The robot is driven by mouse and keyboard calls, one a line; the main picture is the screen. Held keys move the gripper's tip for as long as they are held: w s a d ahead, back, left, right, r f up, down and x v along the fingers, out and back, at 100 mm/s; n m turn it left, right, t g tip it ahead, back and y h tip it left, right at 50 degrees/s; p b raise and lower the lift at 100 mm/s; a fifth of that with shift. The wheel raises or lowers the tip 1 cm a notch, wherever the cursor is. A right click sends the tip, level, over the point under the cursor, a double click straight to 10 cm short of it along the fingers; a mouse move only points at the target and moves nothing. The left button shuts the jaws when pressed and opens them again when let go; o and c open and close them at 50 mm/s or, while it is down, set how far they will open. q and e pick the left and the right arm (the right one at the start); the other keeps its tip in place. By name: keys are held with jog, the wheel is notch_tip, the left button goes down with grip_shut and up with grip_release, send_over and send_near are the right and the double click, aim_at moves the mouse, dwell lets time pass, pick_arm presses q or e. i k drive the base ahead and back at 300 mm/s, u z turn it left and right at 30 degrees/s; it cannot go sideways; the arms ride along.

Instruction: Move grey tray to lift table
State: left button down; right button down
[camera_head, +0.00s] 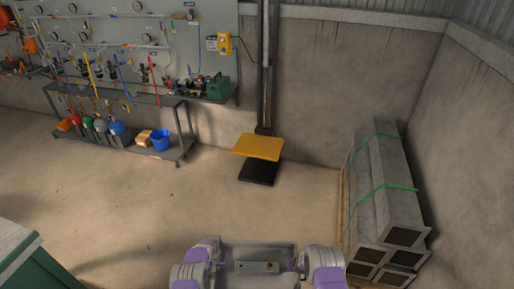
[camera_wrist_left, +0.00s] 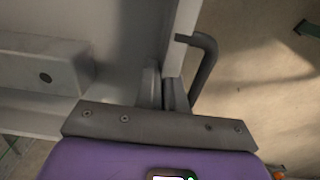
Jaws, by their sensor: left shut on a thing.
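The grey tray (camera_head: 258,250) is at the bottom of the head view, close in front of me, between my two purple-and-grey grippers. My left gripper (camera_head: 217,262) is at its left end, shut on the tray. The left wrist view shows the gripper's fingers (camera_wrist_left: 165,90) at the tray's wall beside a dark bent handle (camera_wrist_left: 207,65). My right gripper (camera_head: 299,263) is at the tray's right end; its fingertips are too small to read. The lift table (camera_head: 259,147), with a yellow top over a black base, stands ahead by the back wall, apart from the tray.
A small block lies in the tray (camera_wrist_left: 45,77). Bundled grey beams (camera_head: 385,205) lie at right. A shelf rack (camera_head: 130,147) with a blue bucket (camera_head: 160,140) stands left of the lift table. A green cabinet (camera_head: 30,262) is at lower left. Floor between me and the lift table is clear.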

aim_at(259, 146)
jog(key=i, duration=3.9)
jog(key=z, duration=0.05)
